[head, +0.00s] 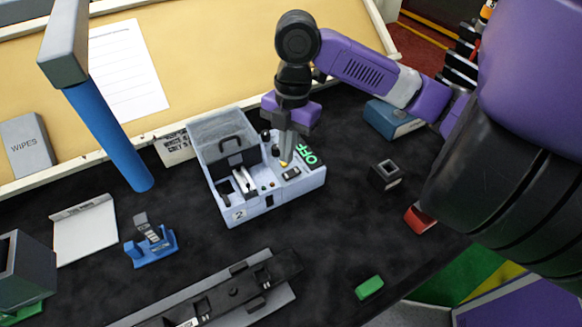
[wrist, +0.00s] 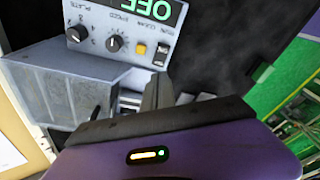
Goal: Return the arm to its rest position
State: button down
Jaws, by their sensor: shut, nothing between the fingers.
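My purple arm (head: 355,72) reaches in from the right. My gripper (head: 286,160) points down over the light grey machine (head: 275,203) marked "2", with its fingertips close to the yellow button. In the wrist view my gripper (wrist: 159,78) is shut and empty. The machine's panel shows there too, with knobs, a yellow button (wrist: 140,49) and a green "OFF" display (wrist: 137,12). I cannot tell whether the fingertips touch the panel.
A blue box (head: 393,121) and a dark square holder (head: 385,175) stand right of the machine. A blue post (head: 108,135) rises at left. A blue clip stand (head: 150,245), a black rail (head: 240,292) and a green block (head: 369,287) lie in front on the dark table.

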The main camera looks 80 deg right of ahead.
jog(key=shift+r+p, duration=0.45)
jog(key=shift+r, duration=0.5)
